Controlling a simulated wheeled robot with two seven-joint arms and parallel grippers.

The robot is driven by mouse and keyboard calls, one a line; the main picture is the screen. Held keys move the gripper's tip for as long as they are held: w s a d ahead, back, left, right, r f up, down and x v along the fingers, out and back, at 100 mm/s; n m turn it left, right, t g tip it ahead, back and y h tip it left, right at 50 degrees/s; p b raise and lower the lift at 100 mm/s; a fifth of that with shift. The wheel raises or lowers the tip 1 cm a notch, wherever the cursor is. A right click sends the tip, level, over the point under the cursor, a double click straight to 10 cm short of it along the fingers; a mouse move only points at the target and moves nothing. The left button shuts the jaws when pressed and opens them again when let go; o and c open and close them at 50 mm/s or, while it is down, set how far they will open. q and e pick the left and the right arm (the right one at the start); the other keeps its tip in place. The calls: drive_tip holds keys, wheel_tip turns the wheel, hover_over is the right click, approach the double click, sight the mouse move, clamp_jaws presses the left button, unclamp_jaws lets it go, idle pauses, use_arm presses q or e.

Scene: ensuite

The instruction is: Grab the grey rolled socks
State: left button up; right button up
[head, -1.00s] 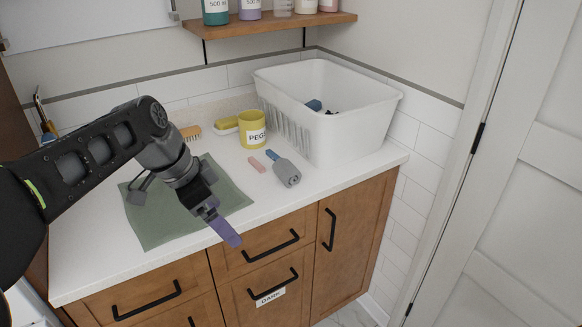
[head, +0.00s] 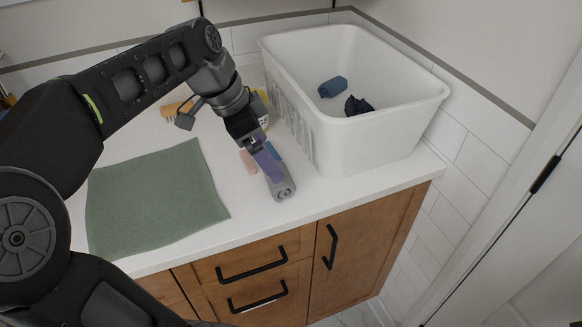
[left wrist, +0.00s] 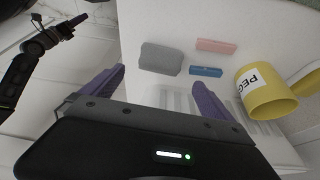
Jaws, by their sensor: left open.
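The grey rolled socks (head: 284,189) lie on the white counter near its front edge, partly hidden behind my left gripper (head: 270,168) in the head view. In the left wrist view the socks (left wrist: 160,58) are a grey roll beyond the purple fingertips, roughly between their lines. My left gripper (left wrist: 157,78) is open and empty, with clear counter between its fingers. My right gripper (left wrist: 76,21) shows small at the top left of the left wrist view, away from the counter; whether it is open is unclear.
A pink peg (left wrist: 216,45) and a blue peg (left wrist: 206,71) lie beside the socks. A yellow peg cup (left wrist: 266,92) stands close by. A white basket (head: 375,150) holding dark blue items stands behind right. A green cloth (head: 155,200) lies flat at left.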

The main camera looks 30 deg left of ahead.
sight(286, 189)
use_arm(q)
drive_tip(key=shift+s, duration=0.15)
drive_tip(key=shift+x, duration=1.3)
drive_tip(key=shift+f, duration=0.1)
drive_tip(key=x, duration=0.5)
drive_tip(key=shift+w, duration=0.2)
drive_tip(key=shift+c, duration=0.5)
drive_tip(key=c, duration=1.4)
